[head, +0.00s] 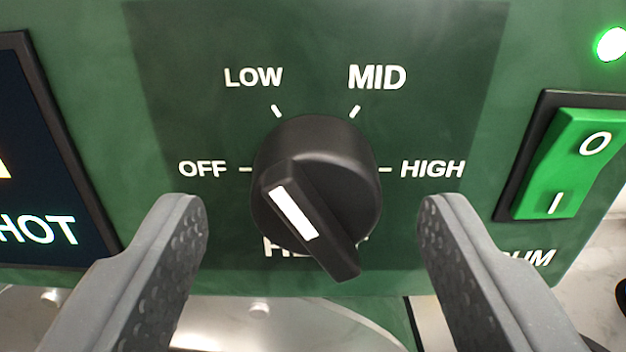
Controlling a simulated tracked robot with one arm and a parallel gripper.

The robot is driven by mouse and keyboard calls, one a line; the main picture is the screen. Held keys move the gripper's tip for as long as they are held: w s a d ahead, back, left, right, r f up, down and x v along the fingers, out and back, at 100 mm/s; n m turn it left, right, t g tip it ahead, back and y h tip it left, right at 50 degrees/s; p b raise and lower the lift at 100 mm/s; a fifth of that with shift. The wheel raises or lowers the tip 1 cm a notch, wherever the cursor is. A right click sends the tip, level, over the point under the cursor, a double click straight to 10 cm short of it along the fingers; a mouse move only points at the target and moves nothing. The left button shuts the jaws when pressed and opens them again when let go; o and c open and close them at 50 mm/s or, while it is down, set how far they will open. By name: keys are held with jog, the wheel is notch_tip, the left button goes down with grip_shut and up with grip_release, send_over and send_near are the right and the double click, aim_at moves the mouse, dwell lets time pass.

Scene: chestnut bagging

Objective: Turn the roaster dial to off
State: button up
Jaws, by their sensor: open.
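The black roaster dial (330,150) is on a green panel in the middle of the head view. Its raised grip bar slants from upper left to lower right. The white pointer line on it (294,213) points up and left, roughly toward the LOW mark (276,111). The OFF mark (245,170) is at the dial's left, with MID at upper right and HIGH at right. My gripper (310,205) is open, with one grey finger on each side of the dial. Gaps show between the fingers and the dial. The dial partly covers a label below it.
A dark screen (35,150) reading "HOT" is at the left. A green rocker switch (568,165) marked O and I is at the right, below a lit green lamp (611,44). A shiny round metal surface (260,325) lies below the panel.

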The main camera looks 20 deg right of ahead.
jog(key=shift+w+d+p, duration=0.25)
jog(key=shift+w+p, duration=0.1)
jog(key=shift+w, duration=0.15)
jog(key=c, duration=1)
